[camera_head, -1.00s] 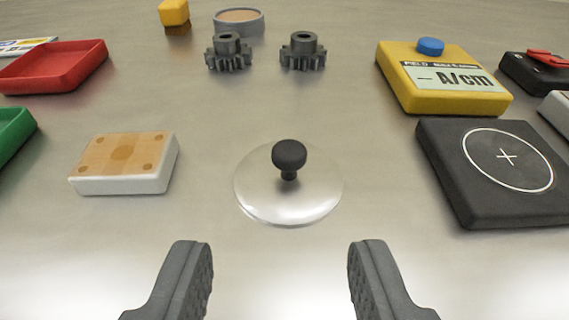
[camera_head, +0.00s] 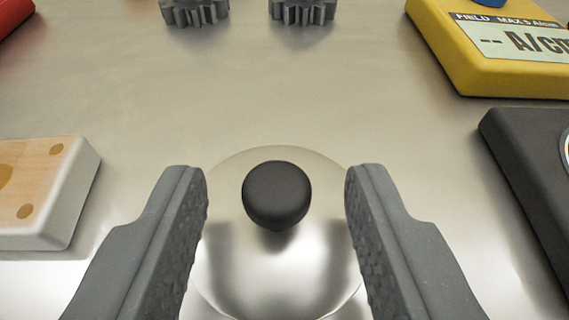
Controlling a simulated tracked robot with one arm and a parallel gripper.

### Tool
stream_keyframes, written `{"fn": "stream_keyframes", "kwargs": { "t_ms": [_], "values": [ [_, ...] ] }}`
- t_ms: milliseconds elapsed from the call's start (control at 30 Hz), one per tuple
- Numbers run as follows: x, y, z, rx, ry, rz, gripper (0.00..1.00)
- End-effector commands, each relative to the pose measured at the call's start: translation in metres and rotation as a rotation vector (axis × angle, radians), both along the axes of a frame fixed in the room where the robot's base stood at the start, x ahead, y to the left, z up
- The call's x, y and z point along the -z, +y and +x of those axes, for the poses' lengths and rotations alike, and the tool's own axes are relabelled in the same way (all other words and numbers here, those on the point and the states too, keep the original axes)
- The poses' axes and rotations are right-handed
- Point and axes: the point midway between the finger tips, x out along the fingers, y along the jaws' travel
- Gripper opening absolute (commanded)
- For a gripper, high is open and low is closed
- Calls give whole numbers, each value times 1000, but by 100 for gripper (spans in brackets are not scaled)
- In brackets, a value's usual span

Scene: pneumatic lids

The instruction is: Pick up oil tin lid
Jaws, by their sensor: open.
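The oil tin lid (camera_head: 285,275) is a shiny round metal disc with a black knob (camera_head: 277,194) standing up from its middle. It lies on the metal table at the lower middle of the view. My gripper (camera_head: 277,190) is open, with one grey finger on each side of the knob in the picture. There is a clear gap between each finger and the knob. The fingers overlap the left and right edges of the lid in the picture. I cannot tell how high the fingertips are above the lid.
A white block with a wooden top (camera_head: 45,195) lies at left. A black pad (camera_head: 530,170) and a yellow meter (camera_head: 490,50) lie at right. Two grey gears (camera_head: 195,10) (camera_head: 302,10) stand at the back. The metal table (camera_head: 270,95) is bare between the gears and lid.

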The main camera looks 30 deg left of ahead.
Motion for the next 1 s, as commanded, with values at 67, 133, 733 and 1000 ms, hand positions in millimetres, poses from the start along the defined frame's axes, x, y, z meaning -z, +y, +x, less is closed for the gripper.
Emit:
{"fn": "stream_keyframes", "kwargs": {
  "t_ms": [67,133,733,1000],
  "values": [
    [3,5,9,0,-1,2,41],
    [7,9,14,0,1,0,41],
    [9,11,19,2,3,0,0],
    [6,11,19,2,2,1,0]
  ]
}}
